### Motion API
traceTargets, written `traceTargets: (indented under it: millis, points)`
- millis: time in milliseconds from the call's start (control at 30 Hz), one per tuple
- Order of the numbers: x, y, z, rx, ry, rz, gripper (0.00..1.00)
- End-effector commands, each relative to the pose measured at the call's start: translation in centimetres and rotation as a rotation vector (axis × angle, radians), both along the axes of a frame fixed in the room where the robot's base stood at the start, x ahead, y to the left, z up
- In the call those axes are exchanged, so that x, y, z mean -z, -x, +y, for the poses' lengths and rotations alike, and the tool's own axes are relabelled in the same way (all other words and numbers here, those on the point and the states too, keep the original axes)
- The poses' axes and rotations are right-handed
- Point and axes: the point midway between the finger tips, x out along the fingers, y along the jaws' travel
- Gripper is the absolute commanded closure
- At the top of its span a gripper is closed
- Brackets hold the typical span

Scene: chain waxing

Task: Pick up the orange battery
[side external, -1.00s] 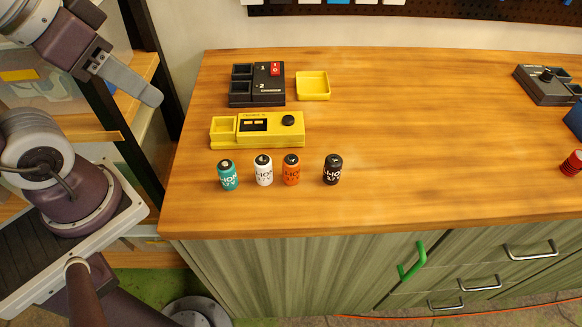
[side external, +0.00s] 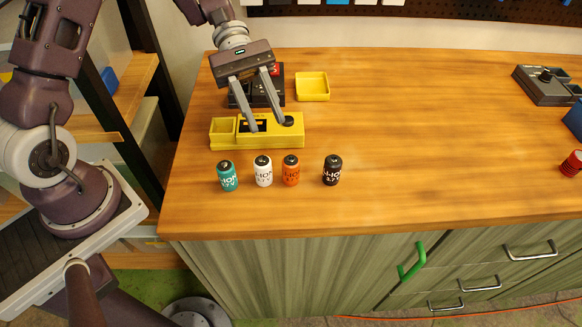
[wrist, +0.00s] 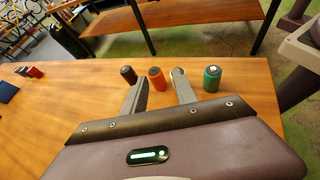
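The orange battery (side external: 291,170) stands upright on the wooden counter, third from the left in a row with a teal battery (side external: 227,176), a white battery (side external: 263,171) and a black battery (side external: 332,170). My gripper (side external: 268,127) is open and empty, above the yellow device behind the row. In the wrist view, the orange battery (wrist: 156,79) shows between the fingers of my gripper (wrist: 158,84), farther off and apart from them. There the white battery (wrist: 178,75) is partly hidden behind one finger.
The yellow device (side external: 222,140) lies behind the batteries. Farther back are a black two-slot charger (side external: 241,89) and a small yellow tray (side external: 313,87). Red discs (side external: 572,164) and a black joystick box (side external: 545,85) sit at the far right. The counter's middle is clear.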

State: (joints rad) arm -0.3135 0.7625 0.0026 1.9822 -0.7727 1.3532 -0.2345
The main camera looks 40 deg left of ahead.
Motion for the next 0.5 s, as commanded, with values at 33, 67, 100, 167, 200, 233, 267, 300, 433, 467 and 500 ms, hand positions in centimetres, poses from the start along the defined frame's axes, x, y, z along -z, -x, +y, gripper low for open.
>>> traceTargets:
  millis: [33,67,100,167,200,233,267,300,433,467,500]
  points:
    - [1.0,-0.5,0.1,-0.035,0.033,0.048,0.66]
    - [1.4,-0.8,0.2,-0.051,0.047,0.067,0.66]
    - [1.8,-1.1,0.1,-0.067,0.06,0.085,0.66]
    - [2.2,-1.1,-0.1,-0.077,0.071,0.099,0.66]
    - [2.4,-1.0,-0.5,-0.08,0.072,0.102,0.66]
    - [2.5,-0.9,-0.9,-0.079,0.073,0.103,0.66]
    - [2.6,-0.8,-1.2,-0.077,0.072,0.103,0.66]
    - [2.9,-0.6,-1.8,-0.077,0.071,0.102,0.66]
    - [4.0,0.1,-4.0,-0.074,0.07,0.102,0.66]
    - [4.2,0.3,-4.5,-0.074,0.07,0.102,0.66]
    - [4.5,0.5,-5.1,-0.075,0.07,0.102,0.66]
